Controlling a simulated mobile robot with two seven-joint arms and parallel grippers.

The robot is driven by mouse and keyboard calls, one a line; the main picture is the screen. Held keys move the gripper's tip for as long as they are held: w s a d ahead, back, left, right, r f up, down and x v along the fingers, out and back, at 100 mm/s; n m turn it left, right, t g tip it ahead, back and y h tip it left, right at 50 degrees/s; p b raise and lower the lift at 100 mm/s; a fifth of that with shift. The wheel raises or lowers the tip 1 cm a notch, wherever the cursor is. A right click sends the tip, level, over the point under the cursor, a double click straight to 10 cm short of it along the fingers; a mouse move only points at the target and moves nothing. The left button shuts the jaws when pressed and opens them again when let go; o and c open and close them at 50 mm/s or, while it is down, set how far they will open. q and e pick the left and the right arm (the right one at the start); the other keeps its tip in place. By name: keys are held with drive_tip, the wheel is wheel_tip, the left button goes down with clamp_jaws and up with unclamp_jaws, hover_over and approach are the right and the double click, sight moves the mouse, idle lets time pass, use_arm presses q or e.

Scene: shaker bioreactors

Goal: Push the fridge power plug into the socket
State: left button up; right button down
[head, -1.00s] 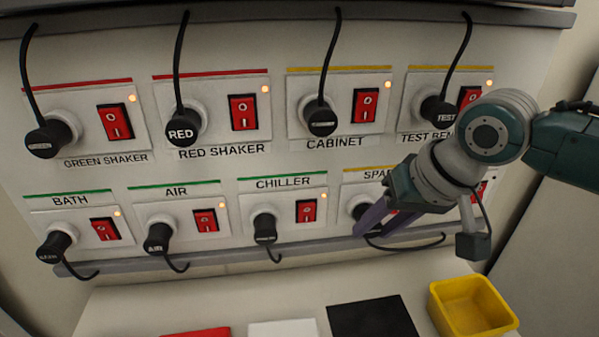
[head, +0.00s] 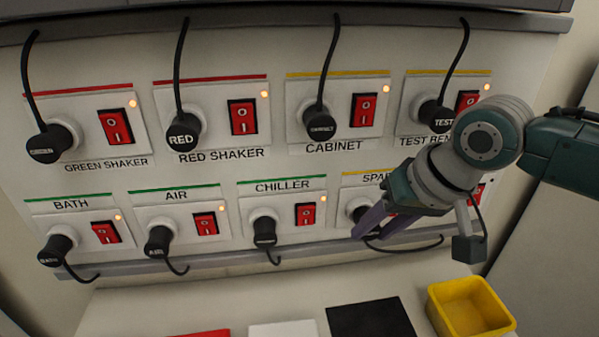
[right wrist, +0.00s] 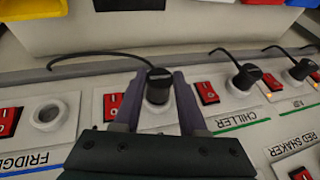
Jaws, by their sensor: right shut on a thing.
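A black plug (right wrist: 158,78) with a cable sits between the fingers of my right gripper (right wrist: 157,82). It is at the socket labelled SPARE in the head view. The right gripper (head: 363,226) is shut on this plug; its fingers partly hide it. I cannot tell how deep the plug sits in that socket. The fridge socket (right wrist: 47,115) is a round white socket with no plug in it, to the left in the right wrist view, above the FRIDGE label (right wrist: 25,161). In the head view my right arm hides most of it. My left gripper is not in view.
Plugs fill the neighbouring sockets, including the chiller plug (head: 265,232) and the test bench plug (head: 436,115). A grey rail (head: 215,260) runs below the panel. A yellow bin (head: 470,307) and a black mat (head: 370,318) lie on the surface below.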

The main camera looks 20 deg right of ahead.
drive_tip(key=shift+w+d, duration=0.15)
drive_tip(key=shift+w, duration=0.35)
idle(0.3)
drive_tip(key=shift+c, duration=1.9)
unclamp_jaws()
drive_tip(key=p+v, duration=0.1)
drive_tip(key=v, duration=0.8)
drive_tip(key=shift+r, duration=0.4)
drive_tip(key=shift+s+d, duration=0.1)
drive_tip(key=shift+s, duration=0.05)
